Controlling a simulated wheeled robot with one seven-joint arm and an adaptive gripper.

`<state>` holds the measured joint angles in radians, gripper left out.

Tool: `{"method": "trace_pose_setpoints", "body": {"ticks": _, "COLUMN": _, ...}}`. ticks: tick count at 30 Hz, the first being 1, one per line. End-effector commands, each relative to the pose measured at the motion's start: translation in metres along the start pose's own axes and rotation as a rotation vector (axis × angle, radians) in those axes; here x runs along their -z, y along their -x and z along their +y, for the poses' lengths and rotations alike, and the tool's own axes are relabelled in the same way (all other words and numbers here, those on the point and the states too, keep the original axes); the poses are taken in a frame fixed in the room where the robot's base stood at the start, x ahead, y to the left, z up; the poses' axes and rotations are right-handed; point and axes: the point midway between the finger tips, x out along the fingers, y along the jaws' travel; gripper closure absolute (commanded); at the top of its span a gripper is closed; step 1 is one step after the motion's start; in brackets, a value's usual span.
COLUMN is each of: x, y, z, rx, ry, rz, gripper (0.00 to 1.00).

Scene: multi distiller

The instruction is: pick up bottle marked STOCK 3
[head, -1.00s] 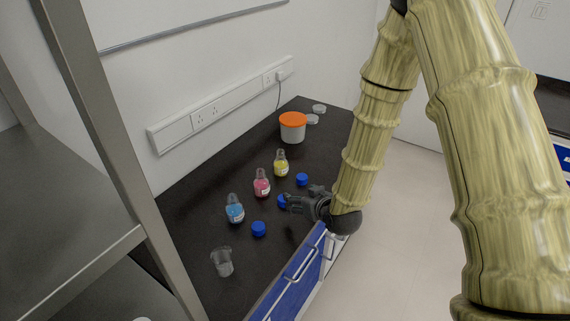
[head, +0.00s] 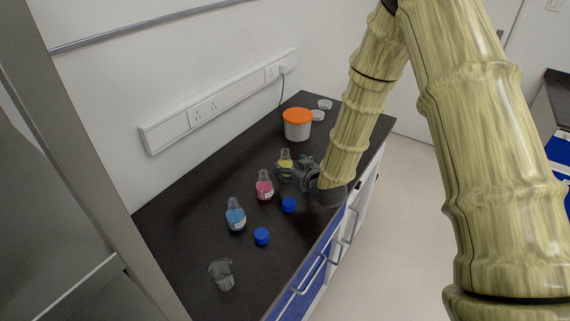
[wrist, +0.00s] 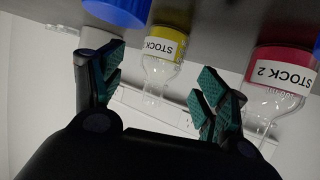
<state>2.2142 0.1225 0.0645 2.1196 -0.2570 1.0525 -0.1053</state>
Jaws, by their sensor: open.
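The yellow-filled bottle (head: 285,157) stands upright on the dark bench, its lower part partly hidden by my gripper in the head view. In the wrist view, the yellow bottle (wrist: 160,52) appears upside down with a label reading STOCK; its number is not legible. My gripper (head: 286,174) is open beside this bottle, reaching in from the right. In the wrist view, the bottle shows between the spread fingers of my gripper (wrist: 162,62), which are not closed on it. The pink bottle (head: 265,187), marked STOCK 2 in the wrist view (wrist: 280,72), stands just beside it.
A blue bottle (head: 236,215) and a clear beaker (head: 222,273) stand nearer the front. Blue caps (head: 289,204) (head: 262,236) lie on the bench; another blue cap (wrist: 118,10) shows in the wrist view. An orange-lidded white jar (head: 298,124) stands behind. A wall with sockets borders the left.

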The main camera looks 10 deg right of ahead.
Motion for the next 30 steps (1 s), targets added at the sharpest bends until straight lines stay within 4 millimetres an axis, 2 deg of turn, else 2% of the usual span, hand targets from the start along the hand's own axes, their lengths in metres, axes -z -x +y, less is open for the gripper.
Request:
{"method": "trace_pose_setpoints", "body": {"ticks": 5, "x": 0.003, "y": -0.011, "z": -0.001, "rx": 0.002, "ry": 0.001, "rz": 0.0, "gripper": 0.26}}
{"method": "trace_pose_setpoints", "body": {"ticks": 15, "x": 0.003, "y": -0.048, "z": -0.003, "rx": 0.003, "ry": 0.001, "rz": 0.0, "gripper": 0.26}}
{"method": "trace_pose_setpoints", "body": {"ticks": 25, "x": 0.002, "y": -0.054, "z": -0.003, "rx": 0.004, "ry": 0.001, "rz": 0.0, "gripper": 0.26}}
{"method": "trace_pose_setpoints", "body": {"ticks": 26, "x": 0.002, "y": -0.054, "z": -0.003, "rx": 0.004, "ry": 0.001, "rz": 0.0, "gripper": 0.28}}
{"method": "trace_pose_setpoints", "body": {"ticks": 30, "x": 0.002, "y": -0.054, "z": -0.003, "rx": 0.004, "ry": 0.001, "rz": 0.0, "gripper": 0.53}}
